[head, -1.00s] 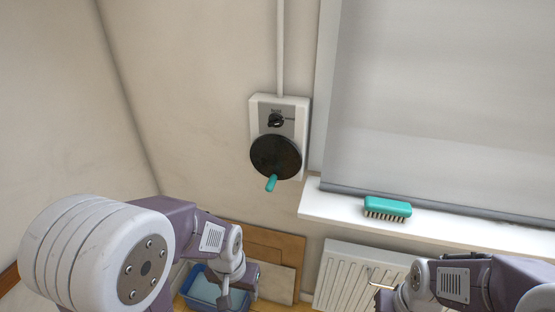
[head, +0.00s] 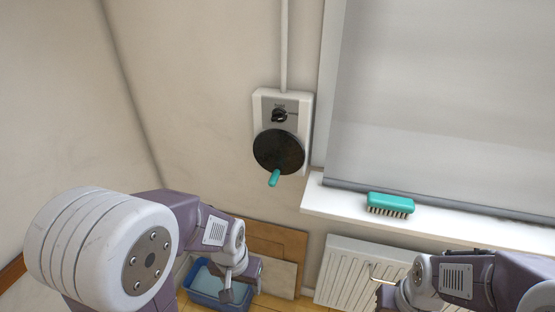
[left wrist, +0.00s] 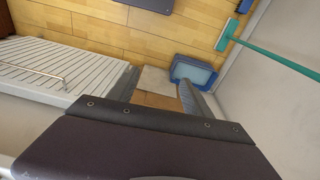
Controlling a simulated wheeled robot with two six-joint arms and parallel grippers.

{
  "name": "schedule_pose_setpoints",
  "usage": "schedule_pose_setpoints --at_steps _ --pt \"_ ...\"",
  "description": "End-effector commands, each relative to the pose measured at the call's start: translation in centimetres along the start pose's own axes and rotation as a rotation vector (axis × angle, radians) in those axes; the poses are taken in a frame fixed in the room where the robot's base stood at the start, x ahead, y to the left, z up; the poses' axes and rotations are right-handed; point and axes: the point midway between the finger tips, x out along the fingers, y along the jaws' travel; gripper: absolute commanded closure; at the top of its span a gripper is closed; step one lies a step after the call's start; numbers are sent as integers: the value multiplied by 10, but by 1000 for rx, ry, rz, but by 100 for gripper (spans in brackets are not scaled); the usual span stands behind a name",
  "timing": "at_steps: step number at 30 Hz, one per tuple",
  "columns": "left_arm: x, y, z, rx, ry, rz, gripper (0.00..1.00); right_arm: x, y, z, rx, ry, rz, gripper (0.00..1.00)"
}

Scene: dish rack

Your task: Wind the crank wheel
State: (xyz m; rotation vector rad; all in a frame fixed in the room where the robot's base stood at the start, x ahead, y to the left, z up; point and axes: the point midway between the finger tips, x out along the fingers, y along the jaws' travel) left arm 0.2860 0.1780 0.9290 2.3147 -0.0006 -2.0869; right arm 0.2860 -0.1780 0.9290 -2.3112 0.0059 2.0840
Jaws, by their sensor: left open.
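The crank wheel (head: 279,151) is a dark round disc on a pale wall box, with a teal handle (head: 274,178) sticking out at its lower edge. A small black knob (head: 279,115) sits on the box above the disc. My left gripper (head: 226,294) is low in the head view, below and left of the wheel and apart from it. In the left wrist view its open fingers (left wrist: 158,92) point toward the floor, with nothing between them.
A teal brush (head: 390,204) lies on the white windowsill (head: 340,200) right of the wheel. A radiator (head: 345,275) is below the sill. A blue tub (head: 205,285) and leaning boards (head: 280,245) are on the floor. A teal pole (left wrist: 275,57) shows in the left wrist view.

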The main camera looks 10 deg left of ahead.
Motion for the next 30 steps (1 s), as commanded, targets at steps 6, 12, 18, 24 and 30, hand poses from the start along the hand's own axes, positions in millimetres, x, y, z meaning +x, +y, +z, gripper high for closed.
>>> schedule_pose_setpoints --at_steps 6,12,18,24,30 --pt "-5 0 -39 363 146 -28 42 0 0 0 0 0 0 64" --pt "-27 2 -135 877 497 -231 42 30 1 3 0 0 0 64" --pt "-59 6 -211 1250 830 -623 42 108 2 11 0 -1 0 64" --pt "-83 8 -232 1361 1064 -1009 42 208 4 22 0 0 0 64" --pt "-74 5 -220 1312 1159 -1116 42 276 5 29 0 0 0 64"
